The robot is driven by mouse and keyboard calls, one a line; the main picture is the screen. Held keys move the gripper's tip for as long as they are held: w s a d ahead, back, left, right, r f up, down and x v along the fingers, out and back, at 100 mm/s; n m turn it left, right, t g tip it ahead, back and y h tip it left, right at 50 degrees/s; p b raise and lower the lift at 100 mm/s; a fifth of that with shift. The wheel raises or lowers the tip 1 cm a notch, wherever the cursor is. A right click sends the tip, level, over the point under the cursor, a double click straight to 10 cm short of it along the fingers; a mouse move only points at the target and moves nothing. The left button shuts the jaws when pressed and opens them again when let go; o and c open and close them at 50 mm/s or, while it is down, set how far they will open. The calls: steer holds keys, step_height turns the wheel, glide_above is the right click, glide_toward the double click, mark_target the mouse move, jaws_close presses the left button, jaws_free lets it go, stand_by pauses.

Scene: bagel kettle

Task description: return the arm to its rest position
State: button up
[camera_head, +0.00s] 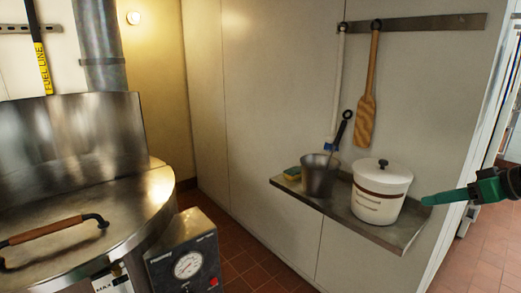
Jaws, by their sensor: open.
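My gripper (452,196) enters from the right edge, its green finger pointing left. It shows in front of the right end of a metal wall shelf (405,239), just right of a white lidded crock (381,194). I see nothing held in it. It is open, though the second finger does not show clearly. Most of my arm is out of view. I cannot tell whether the finger touches the shelf.
A wooden paddle (367,95) hangs above. Open floor (482,250) lies at right.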

steer(key=s+a+f+m+g+h, duration=0.1)
steer(key=s+a+f+m+g, duration=0.1)
steer(key=s, duration=0.6)
steer(key=s+a+f+m+g+h, duration=0.2)
steer(key=s+f+m+g, duration=0.2)
steer(key=s, duration=0.4)
steer(key=s+a+f+m+g+h, duration=0.1)
steer(key=s+a+f+m+g, duration=0.2)
steer(key=s, duration=0.6)
steer(key=shift+f+m+h, duration=0.2)
steer(key=shift+m+h, duration=0.1)
steer(key=shift+m, duration=0.3)
steer(key=shift+w+f, duration=0.25)
steer(key=shift+w, duration=0.25)
